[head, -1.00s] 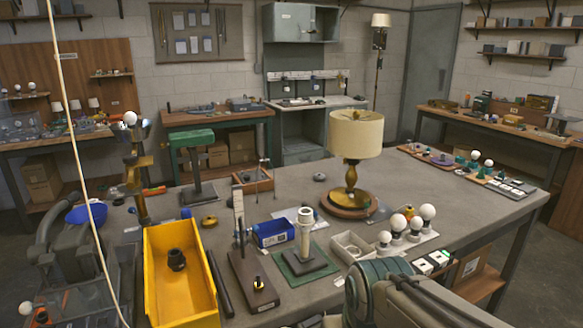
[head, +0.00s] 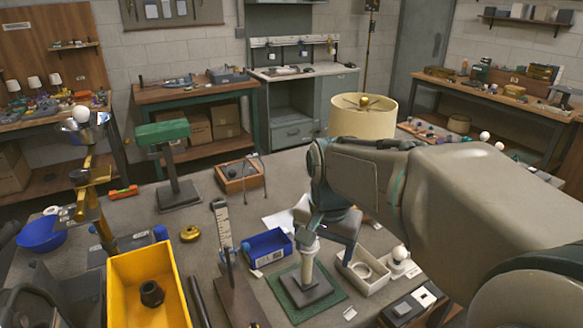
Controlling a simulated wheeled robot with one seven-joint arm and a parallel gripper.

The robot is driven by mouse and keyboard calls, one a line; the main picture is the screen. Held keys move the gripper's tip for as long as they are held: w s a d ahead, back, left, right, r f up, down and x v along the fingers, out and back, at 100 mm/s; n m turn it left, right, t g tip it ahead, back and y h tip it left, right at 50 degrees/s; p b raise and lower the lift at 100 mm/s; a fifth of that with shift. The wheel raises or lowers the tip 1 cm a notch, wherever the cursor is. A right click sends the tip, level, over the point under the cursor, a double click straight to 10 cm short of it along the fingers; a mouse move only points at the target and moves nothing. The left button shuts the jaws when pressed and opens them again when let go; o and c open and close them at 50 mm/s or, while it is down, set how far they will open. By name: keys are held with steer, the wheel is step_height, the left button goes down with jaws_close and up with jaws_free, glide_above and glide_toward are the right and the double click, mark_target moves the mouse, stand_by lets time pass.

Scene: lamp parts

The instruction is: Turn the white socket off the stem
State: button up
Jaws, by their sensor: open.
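The pale stem (head: 308,270) stands upright on a dark square base (head: 306,290) on a green mat (head: 334,300). The white socket (head: 308,243) is at the top of the stem, and its upper part is largely covered by my gripper. My gripper (head: 312,232) comes down from above and is open at the socket. The fingers overlap the socket in this view, and I cannot tell whether they touch it.
A blue bin (head: 267,249) and an upright ruler stand (head: 222,225) are left of the stem. A white tray (head: 362,272) with a ring is close on the right. A yellow bin (head: 150,262) holds a dark fitting (head: 151,293).

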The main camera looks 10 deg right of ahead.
steer(key=w+r+m+g+p, duration=0.2)
steer(key=w+r+m+p, duration=0.25)
steer(key=w+m, duration=0.5)
steer(key=shift+n, duration=0.75)
steer(key=f, duration=0.4)
steer(key=w+f, duration=0.1)
steer(key=f, duration=0.8)
steer(key=shift+w+d+f, duration=0.1)
steer(key=shift+w+f, duration=0.05)
steer(key=shift+w, duration=0.2)
steer(key=c, duration=1.2)
steer(key=n, duration=0.4)
steer(key=shift+w+n, duration=0.1)
steer(key=shift+n, duration=1.3)
